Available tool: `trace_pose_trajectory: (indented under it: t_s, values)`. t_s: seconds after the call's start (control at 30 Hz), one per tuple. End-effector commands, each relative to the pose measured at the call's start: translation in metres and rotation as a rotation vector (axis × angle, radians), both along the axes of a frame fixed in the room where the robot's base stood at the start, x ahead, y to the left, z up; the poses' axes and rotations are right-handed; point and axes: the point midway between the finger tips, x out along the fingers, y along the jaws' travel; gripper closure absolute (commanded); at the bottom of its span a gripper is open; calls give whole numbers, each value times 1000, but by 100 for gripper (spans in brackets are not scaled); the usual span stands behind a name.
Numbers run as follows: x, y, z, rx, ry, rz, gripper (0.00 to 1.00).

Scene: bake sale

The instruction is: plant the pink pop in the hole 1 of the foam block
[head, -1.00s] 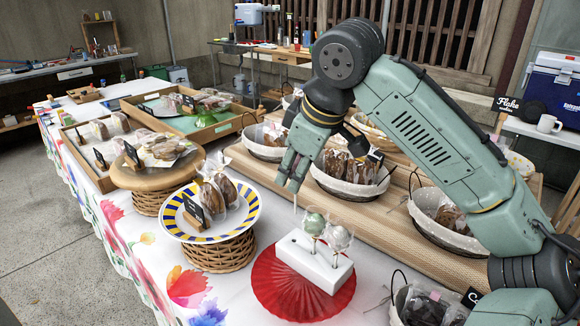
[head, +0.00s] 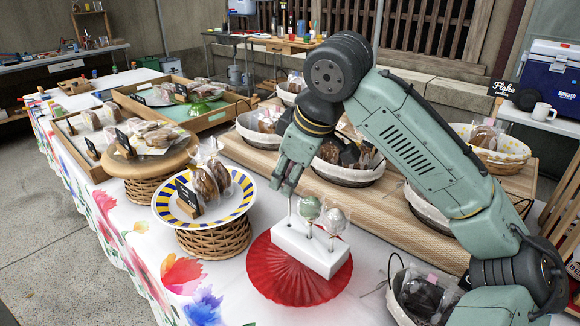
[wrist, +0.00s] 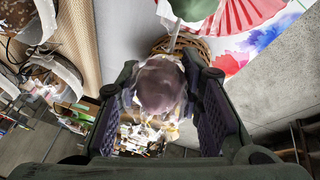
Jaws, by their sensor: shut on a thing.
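My gripper (head: 281,186) is shut on the pink pop (wrist: 160,88). In the wrist view its wrapped, dusky pink head sits between the two fingers. In the head view the fingers hide the head, and only its thin pale stick (head: 289,207) shows, pointing down at the left end of the white foam block (head: 318,260). I cannot tell whether the stick tip is inside a hole there. A green pop (head: 309,209) and a pale wrapped pop (head: 334,220) stand upright in the block to the right. The green pop also shows in the wrist view (wrist: 193,8).
The block stands on a red fluted plate (head: 280,279). Close on the left is a blue-and-yellow striped plate (head: 240,205) with wrapped cookies on a wicker stand. Clear tablecloth shows in front.

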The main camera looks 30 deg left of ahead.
Motion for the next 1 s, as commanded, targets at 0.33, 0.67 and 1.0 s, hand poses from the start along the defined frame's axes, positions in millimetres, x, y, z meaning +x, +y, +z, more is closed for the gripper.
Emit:
trace_pose_trajectory:
  t_s: [0.33, 0.67, 1.0]
  values:
    - [0, 0, -13, 0, 0, 0, 76]
    - [0, 0, -13, 0, 0, 0, 76]
    - [0, 0, -12, 0, 0, 0, 76]
